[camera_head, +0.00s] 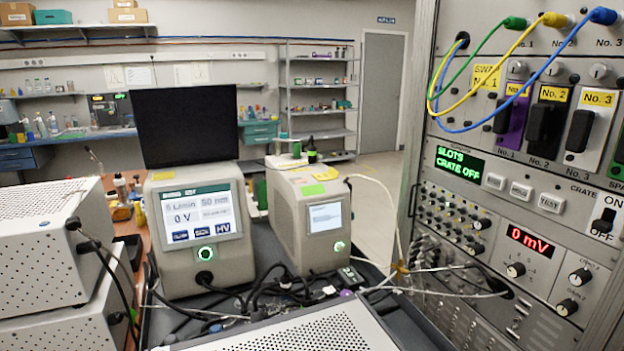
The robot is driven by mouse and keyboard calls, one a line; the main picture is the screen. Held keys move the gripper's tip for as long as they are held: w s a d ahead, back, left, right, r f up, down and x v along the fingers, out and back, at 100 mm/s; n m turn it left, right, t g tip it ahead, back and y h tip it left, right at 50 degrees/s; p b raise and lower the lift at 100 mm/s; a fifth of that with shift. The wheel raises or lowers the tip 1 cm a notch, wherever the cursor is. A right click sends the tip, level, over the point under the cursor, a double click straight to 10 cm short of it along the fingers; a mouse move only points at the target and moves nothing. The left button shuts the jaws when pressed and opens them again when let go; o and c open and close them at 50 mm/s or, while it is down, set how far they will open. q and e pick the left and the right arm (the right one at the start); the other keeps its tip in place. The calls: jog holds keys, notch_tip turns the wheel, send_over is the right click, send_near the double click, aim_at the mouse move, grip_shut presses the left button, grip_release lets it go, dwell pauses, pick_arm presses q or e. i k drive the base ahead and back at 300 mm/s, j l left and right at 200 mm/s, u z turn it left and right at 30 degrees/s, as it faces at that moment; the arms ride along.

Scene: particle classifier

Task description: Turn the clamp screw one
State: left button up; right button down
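No part that I can clearly identify as the clamp screw shows in the head view. Round grey knobs sit above the slot modules in the rack on the right, one of them above the purple module (512,120) labelled No. 1. I cannot tell whether that grey knob (517,67) is the clamp screw. A black module (545,125) labelled No. 2 and a light module with a black handle (581,130) labelled No. 3 stand beside it. Neither of my grippers is in view.
The rack's green display (461,161) reads "SLOTS CRATE OFF"; a red one (529,240) reads 0 mV. Green, yellow and blue cables (490,85) loop at its upper left. Two instruments (196,235) (311,215) and loose cables crowd the dark cart. Floor (380,165) behind is clear.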

aim_at(516, 68)
jog(key=z, duration=1)
